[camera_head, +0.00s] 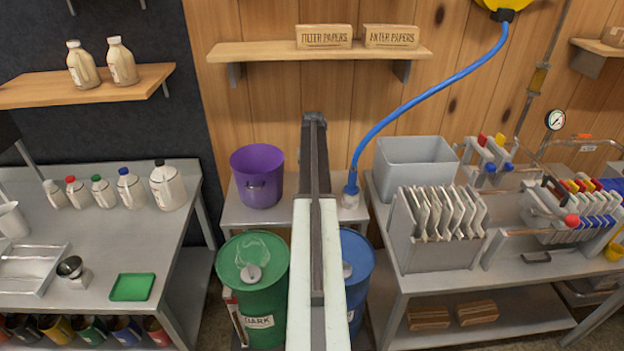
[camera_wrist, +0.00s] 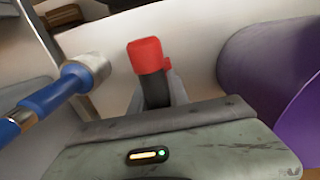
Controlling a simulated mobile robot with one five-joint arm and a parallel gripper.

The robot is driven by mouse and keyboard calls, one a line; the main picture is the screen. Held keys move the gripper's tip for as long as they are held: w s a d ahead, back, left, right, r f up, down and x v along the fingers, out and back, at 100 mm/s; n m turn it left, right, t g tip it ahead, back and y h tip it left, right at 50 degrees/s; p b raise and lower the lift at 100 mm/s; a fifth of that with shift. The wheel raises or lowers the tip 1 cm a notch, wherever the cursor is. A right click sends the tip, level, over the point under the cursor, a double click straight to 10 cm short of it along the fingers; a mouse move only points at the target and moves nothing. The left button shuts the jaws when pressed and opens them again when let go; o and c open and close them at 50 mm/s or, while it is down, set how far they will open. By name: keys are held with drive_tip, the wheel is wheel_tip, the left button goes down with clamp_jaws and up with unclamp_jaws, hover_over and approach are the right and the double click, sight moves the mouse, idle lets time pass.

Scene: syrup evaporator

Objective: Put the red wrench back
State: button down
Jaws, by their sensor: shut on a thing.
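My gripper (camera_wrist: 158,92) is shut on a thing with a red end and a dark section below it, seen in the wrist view. This looks like the red wrench (camera_wrist: 146,55), with the red end up; the rest of it is hidden by the gripper. In the head view my arm reaches forward over the drums, and its far end hides the gripper and the held thing.
A purple bucket (camera_head: 257,172) stands left of my arm on the rear bench, close at right in the wrist view (camera_wrist: 275,75). A blue drum (camera_head: 356,267) stands below.

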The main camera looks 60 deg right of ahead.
drive_tip(key=shift+a, duration=0.1)
idle(0.4)
drive_tip(key=shift+f+b, duration=1.75)
drive_tip(key=shift+f, duration=0.15)
drive_tip(key=c, duration=1.2)
unclamp_jaws()
drive_tip(key=shift+r, duration=0.1)
drive_tip(key=shift+o, duration=0.5)
drive_tip(key=o, duration=0.6)
wheel_tip(320, 180, up, 8)
drive_tip(key=p, duration=0.8)
drive_tip(key=shift+r, duration=0.1)
